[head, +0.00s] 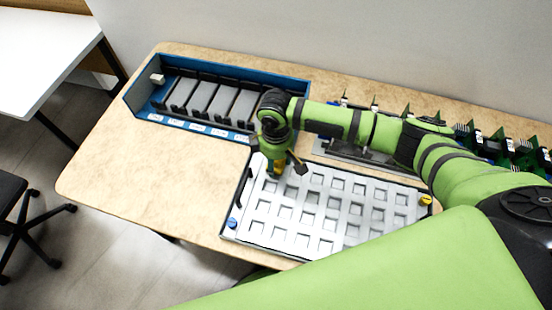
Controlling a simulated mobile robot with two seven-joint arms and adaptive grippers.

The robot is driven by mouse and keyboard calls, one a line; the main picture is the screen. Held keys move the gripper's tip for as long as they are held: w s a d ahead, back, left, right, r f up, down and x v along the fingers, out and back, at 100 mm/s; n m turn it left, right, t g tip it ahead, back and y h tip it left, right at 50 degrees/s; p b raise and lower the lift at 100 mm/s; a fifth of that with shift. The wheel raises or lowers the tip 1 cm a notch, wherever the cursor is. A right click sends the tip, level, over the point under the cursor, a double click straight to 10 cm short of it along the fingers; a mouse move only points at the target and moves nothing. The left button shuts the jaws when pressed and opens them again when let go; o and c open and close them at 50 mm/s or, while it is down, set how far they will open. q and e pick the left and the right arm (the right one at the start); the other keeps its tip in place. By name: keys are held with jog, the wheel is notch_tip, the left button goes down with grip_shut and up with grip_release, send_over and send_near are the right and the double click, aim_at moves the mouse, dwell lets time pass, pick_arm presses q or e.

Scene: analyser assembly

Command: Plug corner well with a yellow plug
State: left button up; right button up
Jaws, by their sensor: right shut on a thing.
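A white tray with a grid of square wells (290,238) lies on the table in front of me. My right gripper (279,172) is over the tray's far left corner, pointing down. It is shut on a yellow plug (278,168), of which only a small part shows between the fingers. I cannot tell whether the plug touches the tray. Another yellow plug (425,200) sits at the tray's right corner. A blue plug (232,222) sits at its near left corner. My left gripper is out of view.
A blue rack (135,100) with grey slots stands at the back left. Green circuit boards (490,143) line the back right. A grey metal fixture (345,152) lies behind the tray. The table left of the tray (150,175) is clear.

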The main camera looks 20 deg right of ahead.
jog(key=shift+s+f, duration=0.15)
jog(key=shift+f, duration=0.2)
dwell(0.3)
jog(key=o, duration=1.4)
jog(key=shift+c, duration=0.2)
jog(key=shift+o, duration=0.2)
jog(key=shift+r+p, duration=0.2)
jog(key=shift+p, duration=0.3)
jog(key=shift+r+p, duration=1.75)
jog(key=shift+p, duration=0.5)
jog(key=shift+r, duration=0.1)
